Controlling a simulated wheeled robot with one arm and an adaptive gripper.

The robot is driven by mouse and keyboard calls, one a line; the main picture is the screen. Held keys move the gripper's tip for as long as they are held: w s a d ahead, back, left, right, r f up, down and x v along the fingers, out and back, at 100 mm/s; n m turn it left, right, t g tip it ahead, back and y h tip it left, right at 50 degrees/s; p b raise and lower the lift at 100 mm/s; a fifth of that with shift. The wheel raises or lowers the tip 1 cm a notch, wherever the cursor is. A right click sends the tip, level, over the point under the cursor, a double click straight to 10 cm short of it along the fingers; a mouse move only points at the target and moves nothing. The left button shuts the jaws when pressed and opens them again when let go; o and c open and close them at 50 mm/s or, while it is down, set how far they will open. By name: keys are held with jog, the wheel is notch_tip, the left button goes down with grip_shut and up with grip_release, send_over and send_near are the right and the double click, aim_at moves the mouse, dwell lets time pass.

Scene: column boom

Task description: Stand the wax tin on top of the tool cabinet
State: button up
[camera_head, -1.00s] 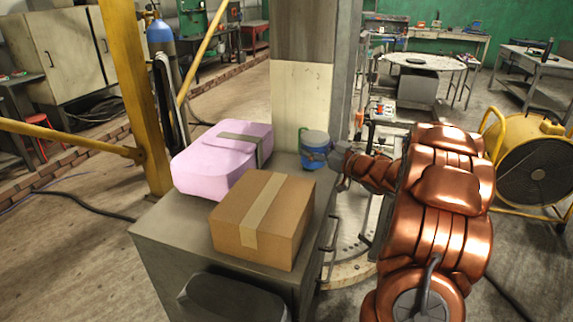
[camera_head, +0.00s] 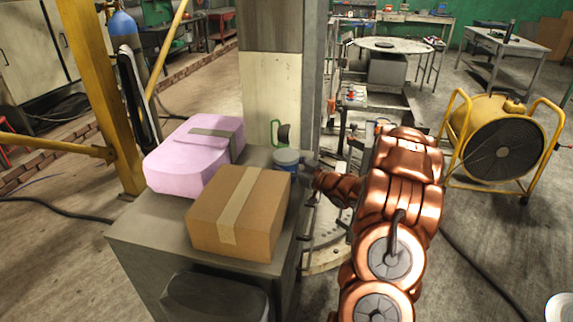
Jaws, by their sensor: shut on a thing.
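The wax tin (camera_head: 286,161), a small blue tin with a grey lid, is upright at the back right of the tool cabinet (camera_head: 150,236), just behind the cardboard box. My gripper (camera_head: 305,168) reaches in from the right and is shut on the tin; its fingers are small and partly hidden. The box hides the tin's lower edge, so I cannot tell whether it touches the cabinet top. The cabinet is grey with a flat top.
The taped cardboard box (camera_head: 236,212) and a pink case (camera_head: 195,158) fill most of the cabinet top. A green-framed item with a dark roll (camera_head: 281,133) is behind the tin. A wood-and-cream column (camera_head: 270,90) rises behind. A yellow fan (camera_head: 497,142) stands right.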

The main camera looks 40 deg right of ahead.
jog(key=shift+f, duration=0.25)
jog(key=shift+f, duration=0.15)
jog(key=o, duration=1.4)
jog(key=shift+b+v, duration=1.55)
jog(key=shift+v, duration=4.5)
